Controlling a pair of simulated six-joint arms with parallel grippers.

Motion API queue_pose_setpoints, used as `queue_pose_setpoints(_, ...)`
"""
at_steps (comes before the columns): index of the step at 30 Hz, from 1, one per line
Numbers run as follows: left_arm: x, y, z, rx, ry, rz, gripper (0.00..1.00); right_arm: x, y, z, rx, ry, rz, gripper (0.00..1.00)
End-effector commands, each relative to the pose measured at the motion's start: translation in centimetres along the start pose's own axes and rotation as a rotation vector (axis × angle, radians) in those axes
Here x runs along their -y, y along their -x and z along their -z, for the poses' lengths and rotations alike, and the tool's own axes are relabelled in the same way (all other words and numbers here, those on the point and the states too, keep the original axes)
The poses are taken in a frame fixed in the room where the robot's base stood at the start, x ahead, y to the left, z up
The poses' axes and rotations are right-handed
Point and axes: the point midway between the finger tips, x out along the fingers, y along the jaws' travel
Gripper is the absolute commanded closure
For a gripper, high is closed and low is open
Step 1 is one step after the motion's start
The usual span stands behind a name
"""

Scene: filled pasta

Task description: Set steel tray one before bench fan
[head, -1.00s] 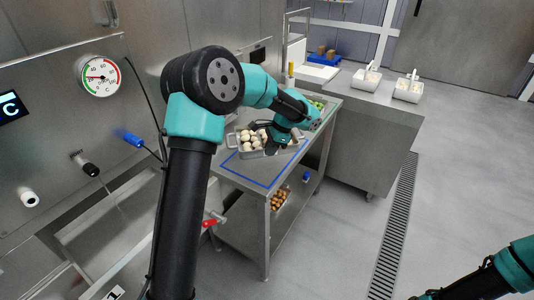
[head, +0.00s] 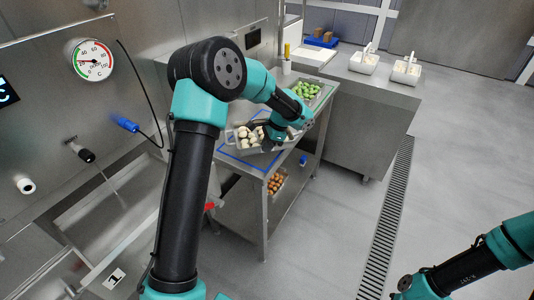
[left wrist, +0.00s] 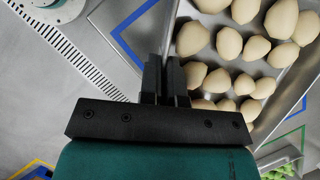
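A steel tray (head: 239,148) of pale round pieces sits at the blue-outlined area of the steel bench in the head view. It fills the upper right of the left wrist view (left wrist: 284,84). My left gripper (head: 268,147) is at the tray's near right side. In the left wrist view its two black fingers (left wrist: 165,66) are close together at the tray's wall and appear closed on its rim. I cannot tell whether the tray is lifted. I cannot make out a bench fan. My right gripper is not in view; only part of that arm shows at lower right.
A tray of green pieces (head: 308,90) stands farther back on the bench. A tray of brown pieces (head: 277,181) is on the lower shelf. Two white containers (head: 364,62) stand on the back counter. A sink lies at left, with a gauge (head: 93,60) above.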

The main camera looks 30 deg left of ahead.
Motion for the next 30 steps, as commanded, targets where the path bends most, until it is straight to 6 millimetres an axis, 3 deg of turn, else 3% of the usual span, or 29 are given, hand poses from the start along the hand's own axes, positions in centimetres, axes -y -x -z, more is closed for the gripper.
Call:
queue_pose_setpoints(4,0.0,-0.3,0.1,0.000,0.000,0.000,1.00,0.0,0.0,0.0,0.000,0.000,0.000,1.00)
queue_pose_setpoints(12,0.0,-3.2,1.3,0.000,-0.001,0.000,1.00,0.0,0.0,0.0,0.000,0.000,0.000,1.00)
queue_pose_setpoints(25,0.0,-3.6,1.5,0.000,0.000,0.000,1.00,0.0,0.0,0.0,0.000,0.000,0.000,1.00)
queue_pose_setpoints(30,0.0,-3.7,1.5,0.000,0.000,0.000,0.81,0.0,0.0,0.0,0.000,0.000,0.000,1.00)
